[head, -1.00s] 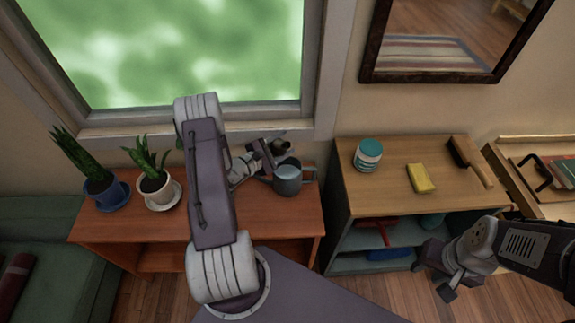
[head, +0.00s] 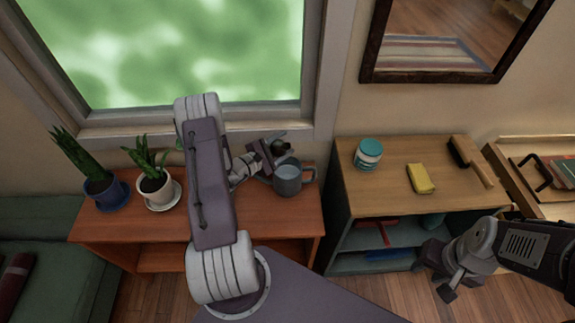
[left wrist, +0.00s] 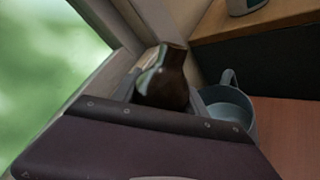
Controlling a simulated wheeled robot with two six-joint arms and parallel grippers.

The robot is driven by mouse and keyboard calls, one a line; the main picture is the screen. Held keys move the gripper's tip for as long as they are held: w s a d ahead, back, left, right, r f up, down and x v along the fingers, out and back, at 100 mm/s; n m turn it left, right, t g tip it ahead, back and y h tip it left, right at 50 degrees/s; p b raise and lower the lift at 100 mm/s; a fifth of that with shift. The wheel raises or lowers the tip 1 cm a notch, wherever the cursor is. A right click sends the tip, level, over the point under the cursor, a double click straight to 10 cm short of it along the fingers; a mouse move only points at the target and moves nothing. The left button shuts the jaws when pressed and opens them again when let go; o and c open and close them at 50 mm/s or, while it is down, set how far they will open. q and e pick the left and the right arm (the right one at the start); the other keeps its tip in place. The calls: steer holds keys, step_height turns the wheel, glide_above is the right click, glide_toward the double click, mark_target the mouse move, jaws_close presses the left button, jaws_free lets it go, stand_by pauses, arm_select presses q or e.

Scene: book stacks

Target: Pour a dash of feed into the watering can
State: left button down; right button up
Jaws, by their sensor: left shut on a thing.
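The grey-blue can (head: 288,182) stands on the orange-brown wooden shelf unit under the window, its handle to the right and pale liquid inside. It also shows in the left wrist view (left wrist: 246,118). My left gripper (head: 270,152) is shut on a dark brown bottle (left wrist: 166,82), just above and behind the can's rim. The bottle's mouth shows in the left wrist view, near the can's left side. I cannot see any liquid leaving it. The gripper hides the bottle's lower part. My right gripper (head: 440,276) is open and empty, low in front of the right shelf unit.
Two potted plants, in a blue pot (head: 107,194) and a white pot (head: 156,191), stand left on the orange-brown unit (head: 265,225). The window is close behind.

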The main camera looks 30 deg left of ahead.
arm_select(q)
steer(key=shift+a+f+m+y, duration=0.15)
steer(key=shift+f+m+y, duration=0.15)
steer(key=shift+m, duration=0.2)
stand_by(1.3)
steer(key=shift+a+r+m+y+p, duration=0.25)
steer(key=shift+r+m+p, duration=0.2)
steer(key=shift+m, duration=0.25)
stand_by(1.8)
steer(key=shift+a+f+m+y, duration=0.1)
steer(key=shift+f+m+y, duration=0.25)
steer(key=shift+m, duration=0.25)
stand_by(1.9)
steer(key=shift+a+f+m+b, duration=0.15)
steer(key=shift+m+b, duration=0.15)
steer(key=shift+b, duration=0.25)
stand_by(0.7)
